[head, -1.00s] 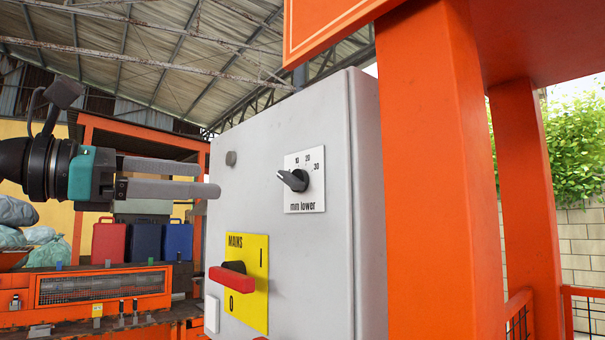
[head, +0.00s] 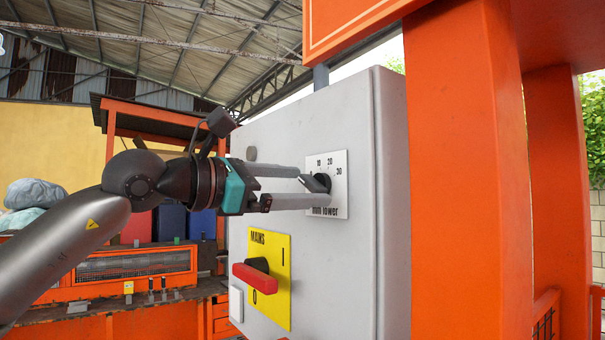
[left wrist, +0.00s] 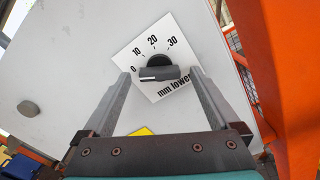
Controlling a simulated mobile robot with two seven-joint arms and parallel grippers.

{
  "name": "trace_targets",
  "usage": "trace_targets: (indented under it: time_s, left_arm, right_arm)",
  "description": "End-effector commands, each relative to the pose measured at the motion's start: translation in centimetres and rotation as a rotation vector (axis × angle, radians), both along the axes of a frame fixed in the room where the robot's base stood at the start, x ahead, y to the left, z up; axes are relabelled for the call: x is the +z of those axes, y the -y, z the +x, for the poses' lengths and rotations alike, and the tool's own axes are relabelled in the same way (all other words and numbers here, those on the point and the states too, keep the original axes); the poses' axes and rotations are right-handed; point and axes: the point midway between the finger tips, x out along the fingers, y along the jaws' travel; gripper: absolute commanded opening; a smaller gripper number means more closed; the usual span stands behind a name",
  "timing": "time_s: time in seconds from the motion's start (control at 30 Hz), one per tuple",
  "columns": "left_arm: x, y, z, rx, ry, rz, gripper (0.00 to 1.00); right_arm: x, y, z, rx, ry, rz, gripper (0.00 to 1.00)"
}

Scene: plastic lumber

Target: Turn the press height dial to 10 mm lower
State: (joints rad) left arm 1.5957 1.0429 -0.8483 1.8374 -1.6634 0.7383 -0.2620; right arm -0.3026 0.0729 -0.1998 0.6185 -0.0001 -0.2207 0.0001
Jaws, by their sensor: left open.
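The press height dial (head: 321,183) is a dark knob on a white plate (head: 341,164) marked 10, 20, 30 and "mm lower", on the grey cabinet's front. In the left wrist view the dial (left wrist: 160,73) has a bar handle whose white line points left, close to the 0 mark. My left gripper (head: 316,187) is open, its two fingers reaching to the plate, one on each side of the knob. In the left wrist view (left wrist: 161,75) gaps show between fingers and knob. Whether the fingertips touch the plate I cannot tell. My right gripper is out of view.
The grey cabinet (head: 330,265) also carries a yellow MAINS plate (head: 283,256) with a red switch handle (head: 255,278) below my gripper. An orange post (head: 465,180) stands close on the cabinet's right. An orange machine (head: 130,268) stands behind on the left.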

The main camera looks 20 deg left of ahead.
Motion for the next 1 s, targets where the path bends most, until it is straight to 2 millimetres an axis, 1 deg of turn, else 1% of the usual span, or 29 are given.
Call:
trace_targets:
  time_s: [0.13, 0.4, 0.47, 1.0]
  left_arm:
    - [0.06, 0.57, 0.70, 0.000, 0.000, -0.001, 0.95]
    - [-0.03, 0.62, 0.81, 0.000, 0.001, -0.001, 0.95]
    - [-0.03, 0.62, 0.80, 0.000, 0.001, -0.001, 0.89]
    - [-0.03, 0.60, 0.78, 0.000, -0.001, -0.001, 0.29]
  right_arm:
    - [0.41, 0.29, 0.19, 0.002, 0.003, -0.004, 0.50]
    - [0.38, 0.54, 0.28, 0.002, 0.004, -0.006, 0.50]
    - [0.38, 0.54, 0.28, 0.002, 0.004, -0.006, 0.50]
    - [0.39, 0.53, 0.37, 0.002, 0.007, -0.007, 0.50]
